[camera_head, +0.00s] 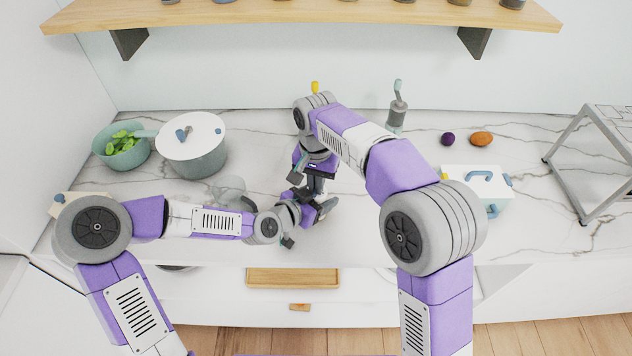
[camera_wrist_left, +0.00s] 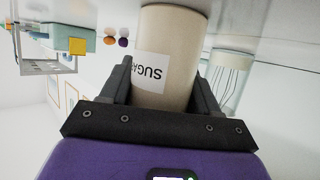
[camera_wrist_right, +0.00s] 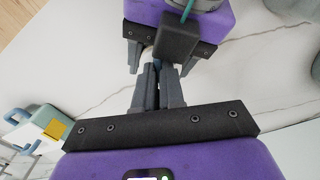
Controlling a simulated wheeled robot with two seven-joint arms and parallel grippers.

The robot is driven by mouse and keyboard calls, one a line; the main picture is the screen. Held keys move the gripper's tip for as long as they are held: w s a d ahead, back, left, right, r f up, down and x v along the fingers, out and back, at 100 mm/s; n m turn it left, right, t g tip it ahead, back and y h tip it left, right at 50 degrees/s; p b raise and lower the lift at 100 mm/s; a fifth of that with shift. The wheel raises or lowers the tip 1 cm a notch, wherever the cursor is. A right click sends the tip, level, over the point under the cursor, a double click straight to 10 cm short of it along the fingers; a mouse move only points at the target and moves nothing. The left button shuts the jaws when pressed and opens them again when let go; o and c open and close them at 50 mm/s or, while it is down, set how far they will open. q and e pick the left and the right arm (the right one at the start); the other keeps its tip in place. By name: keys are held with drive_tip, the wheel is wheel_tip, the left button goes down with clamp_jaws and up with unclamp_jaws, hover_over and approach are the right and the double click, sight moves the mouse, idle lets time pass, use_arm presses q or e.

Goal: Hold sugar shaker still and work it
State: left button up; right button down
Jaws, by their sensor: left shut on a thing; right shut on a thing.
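The sugar shaker (camera_wrist_left: 168,45) is a cream cylinder with a white label reading SUGAR in the left wrist view. My left gripper (camera_wrist_left: 165,80) is shut around its body, one finger on each side. In the head view my left gripper (camera_head: 300,205) is low over the counter, and the arms hide most of the shaker. My right gripper (camera_wrist_right: 157,68) has its fingers nearly together right beside the left gripper (camera_wrist_right: 170,55). It appears shut on a thin part of the shaker at its fingertips, which is mostly hidden. Whether the shaker touches the counter is unclear.
A grey bottle (camera_head: 397,110) stands behind. A pale box with blue handles (camera_head: 478,185) and a metal frame (camera_head: 580,165) are at the right.

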idle(0.4)
drive_tip(key=c, duration=1.2)
unclamp_jaws()
drive_tip(key=shift+a, duration=0.1)
drive_tip(key=shift+r, duration=0.15)
drive_tip(key=shift+r, duration=3.9)
drive_tip(key=shift+r, duration=0.2)
drive_tip(key=c, duration=0.3)
drive_tip(key=f, duration=0.8)
drive_tip(key=shift+w+f, duration=0.2)
drive_tip(key=shift+f, duration=0.1)
